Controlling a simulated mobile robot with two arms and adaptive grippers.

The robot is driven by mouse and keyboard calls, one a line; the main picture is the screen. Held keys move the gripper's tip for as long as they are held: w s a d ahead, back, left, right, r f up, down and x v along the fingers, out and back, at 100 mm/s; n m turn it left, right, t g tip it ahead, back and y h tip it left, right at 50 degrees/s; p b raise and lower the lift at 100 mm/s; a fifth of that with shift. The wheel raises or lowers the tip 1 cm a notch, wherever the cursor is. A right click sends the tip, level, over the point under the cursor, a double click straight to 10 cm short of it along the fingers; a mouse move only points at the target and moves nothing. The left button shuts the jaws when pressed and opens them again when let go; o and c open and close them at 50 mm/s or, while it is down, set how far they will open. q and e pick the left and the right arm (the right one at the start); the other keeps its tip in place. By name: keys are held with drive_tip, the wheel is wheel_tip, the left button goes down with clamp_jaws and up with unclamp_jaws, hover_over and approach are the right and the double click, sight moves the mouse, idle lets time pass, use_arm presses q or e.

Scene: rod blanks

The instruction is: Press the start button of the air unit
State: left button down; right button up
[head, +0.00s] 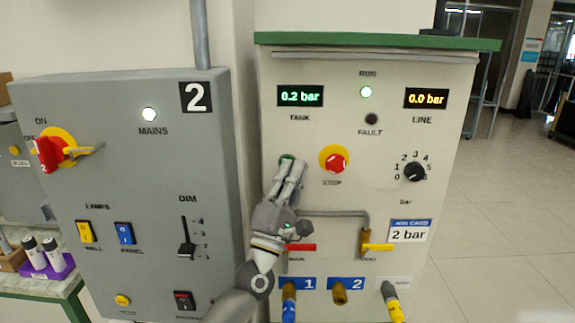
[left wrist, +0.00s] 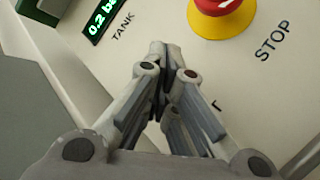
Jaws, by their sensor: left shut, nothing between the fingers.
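The air unit (head: 345,110) is a pale panel with a green top edge. Its green start button (head: 286,156) shows only as a sliver behind the tips of my left gripper (head: 289,166). The gripper is shut and empty, its tips at the button; I cannot tell how far the button is pushed in. In the left wrist view the shut fingers (left wrist: 158,50) hide the button and most of its label. The RUN lamp (head: 366,92) is lit. The TANK display (head: 300,96) reads 0.2 bar and the LINE display (head: 426,98) 0.0 bar. My right gripper is out of view.
The red STOP button (head: 334,162) on a yellow ring sits just right of my fingers. Below are a red valve handle (head: 301,247), a yellow one (head: 377,247) and hose ports. A grey mains cabinet (head: 150,180) stands at left, its MAINS lamp lit.

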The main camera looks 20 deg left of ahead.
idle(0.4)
use_arm(q)
drive_tip(key=shift+s+d+p, duration=0.2)
drive_tip(key=shift+s+p, duration=0.15)
drive_tip(key=shift+s, duration=0.4)
drive_tip(key=s+p, duration=0.1)
drive_tip(key=s, duration=0.1)
drive_tip(key=s+d+p, duration=0.1)
drive_tip(key=s, duration=0.1)
drive_tip(key=shift+s+d, duration=0.2)
drive_tip(key=shift+s, duration=0.2)
